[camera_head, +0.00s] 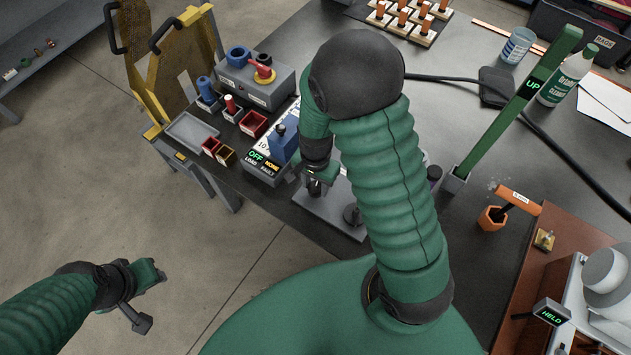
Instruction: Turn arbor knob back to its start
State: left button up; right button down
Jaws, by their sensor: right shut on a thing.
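My right arm reaches down over the middle of the bench. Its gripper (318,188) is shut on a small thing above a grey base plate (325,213). The thing lies where the arbor knob would be, but the jaws and wrist hide it, so its turn angle cannot be seen. A short dark round post (352,214) stands on the plate beside the gripper. My left gripper (142,296) hangs over the bare floor at the lower left, away from the bench.
A grey box with a red handle (264,72) is behind. A display (551,312) reads HELD.

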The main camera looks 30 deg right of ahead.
jog(key=n+p, duration=0.1)
jog(key=n, duration=0.1)
jog(key=n+p, duration=0.1)
jog(key=n, duration=0.1)
jog(key=shift+w+d+r+n, duration=0.1)
jog(key=shift+w+r+n, duration=0.1)
jog(key=shift+n, duration=0.1)
jog(key=n+p, duration=0.2)
jog(key=n, duration=0.2)
jog(key=shift+n, duration=0.3)
jog(key=n+p, duration=0.2)
jog(key=n, duration=0.2)
jog(key=shift+n+p, duration=0.3)
jog(key=n+p, duration=0.2)
jog(key=n, duration=0.2)
jog(key=n+p, duration=0.2)
jog(key=n, duration=0.2)
jog(key=n+p, duration=0.2)
jog(key=n, duration=0.1)
jog(key=shift+n, duration=0.4)
jog(key=n+p, duration=0.2)
jog(key=n, duration=0.2)
jog(key=shift+n+p, duration=0.45)
jog(key=shift+n, duration=0.85)
jog(key=shift+f, duration=0.1)
